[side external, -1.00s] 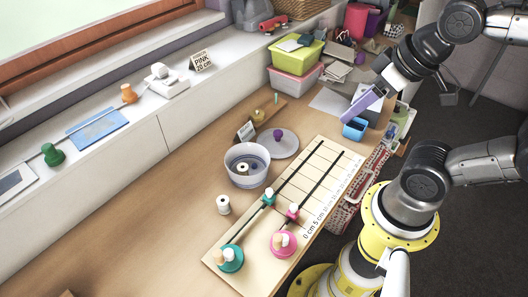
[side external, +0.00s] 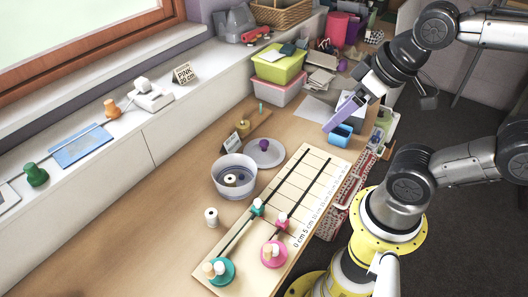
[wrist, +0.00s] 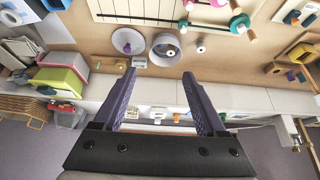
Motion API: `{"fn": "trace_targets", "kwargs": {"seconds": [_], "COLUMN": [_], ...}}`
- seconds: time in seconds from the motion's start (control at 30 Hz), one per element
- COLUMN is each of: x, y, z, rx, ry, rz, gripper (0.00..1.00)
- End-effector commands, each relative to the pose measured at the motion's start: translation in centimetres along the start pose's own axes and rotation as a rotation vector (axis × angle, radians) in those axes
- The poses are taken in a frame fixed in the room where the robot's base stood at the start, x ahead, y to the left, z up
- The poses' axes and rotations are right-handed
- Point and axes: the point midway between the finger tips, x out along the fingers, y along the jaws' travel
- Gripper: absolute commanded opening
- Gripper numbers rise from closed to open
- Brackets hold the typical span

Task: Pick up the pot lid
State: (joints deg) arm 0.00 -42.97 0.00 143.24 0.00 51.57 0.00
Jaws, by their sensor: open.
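The pot lid (side external: 273,158) is a flat grey-white disc with a purple knob on top. It lies on the wooden table just behind and to the right of the pot (side external: 227,187) in the side view. In the wrist view the lid (wrist: 120,44) is left of the pot (wrist: 158,57), ahead of my left finger. The pot is open and holds small spools. My gripper (side external: 327,130) has long purple fingers. In the wrist view my gripper (wrist: 158,73) has its fingers spread with nothing between them. It is above the table, apart from the lid and to its right in the side view.
A measuring board (side external: 303,178) with teal and pink pegs lies right of the lid. A white spool (side external: 211,217) is left of the board.

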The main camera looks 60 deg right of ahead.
Motion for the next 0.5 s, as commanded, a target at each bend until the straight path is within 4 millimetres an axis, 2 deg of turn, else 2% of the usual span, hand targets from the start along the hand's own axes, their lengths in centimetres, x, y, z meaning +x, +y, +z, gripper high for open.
{"fn": "trace_targets", "kwargs": {"seconds": [0.13,0.27,0.37,0.5], "x": [0.0,-0.2,-1.1,-1.3], "y": [0.0,0.0,0.0,0.2], "z": [0.0,-0.5,-2.2,-5.7], "rx": [0.028,0.142,0.271,0.478], "ry": [0.001,0.015,0.054,0.058], "rz": [0.000,-0.001,-0.007,-0.008], "gripper": [0.74,0.74,0.74,0.74]}}
